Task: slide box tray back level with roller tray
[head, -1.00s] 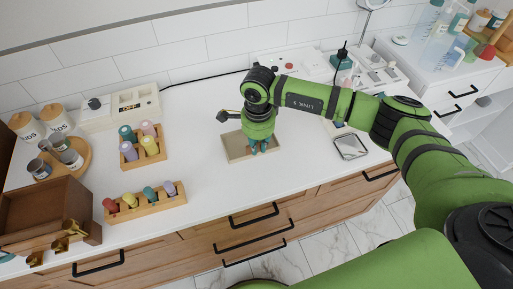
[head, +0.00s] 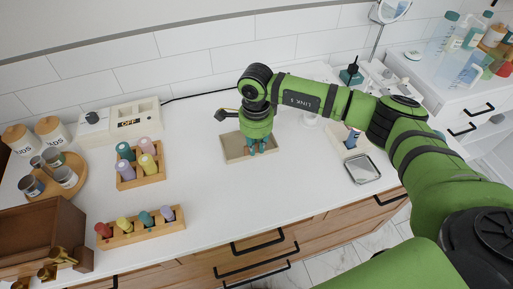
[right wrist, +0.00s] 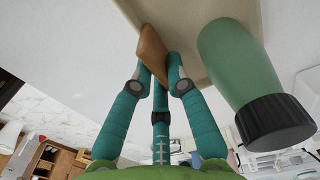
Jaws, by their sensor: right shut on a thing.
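A shallow beige tray (head: 234,156) lies on the white counter, mid-picture; I take it for the box tray. My right gripper (head: 261,147) is over its front right part, teal fingers pointing down. In the right wrist view, the fingers (right wrist: 158,72) are shut on a small brown piece (right wrist: 152,48) at the beige tray's edge (right wrist: 188,18); I cannot tell whether it is part of the tray. Two wooden trays with coloured rollers stand left: a rear one (head: 141,180) and a front one (head: 141,236). The beige tray sits right of the rear one. My left gripper is out of view.
The counter between the roller trays and the beige tray is clear.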

